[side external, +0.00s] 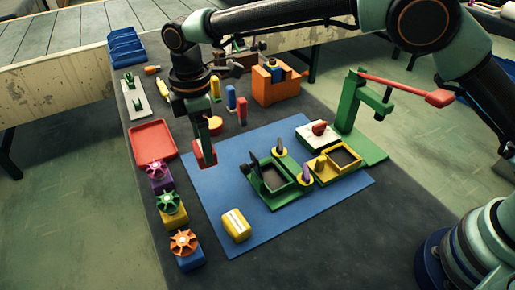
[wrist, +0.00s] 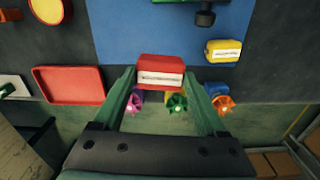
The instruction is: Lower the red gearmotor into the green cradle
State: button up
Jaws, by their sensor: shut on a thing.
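The red gearmotor (side external: 205,155) is a small block with a pale label, which shows in the wrist view (wrist: 160,72). My gripper (side external: 202,146) is shut on it and holds it above the left edge of the blue mat. In the wrist view the gearmotor sits between the two green fingers. The green cradle (side external: 293,194) lies on the mat to the right of the gripper, apart from it. It has a dark recess, and a dark upright flap stands at its left side. In the wrist view the cradle is not clearly seen.
A yellow labelled block (side external: 236,226) lies on the blue mat (side external: 300,222). A yellow cradle (side external: 335,170) and a green stand with a red lever (side external: 405,90) are to the right. A red tray (side external: 152,142) and several knobbed blocks (side external: 172,208) line the left.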

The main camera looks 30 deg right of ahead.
notch_tip(320, 180, up, 5)
jog(key=shift+r, duration=0.2)
jog(key=shift+d+r, duration=0.2)
jog(key=shift+r, duration=0.1)
jog(key=d, duration=0.2)
jog(key=n, duration=0.1)
send_over(272, 180)
notch_tip(272, 180, down, 5)
jog(key=shift+f, duration=0.15)
jog(key=shift+f, duration=2.75)
jog(key=shift+f, duration=2.2)
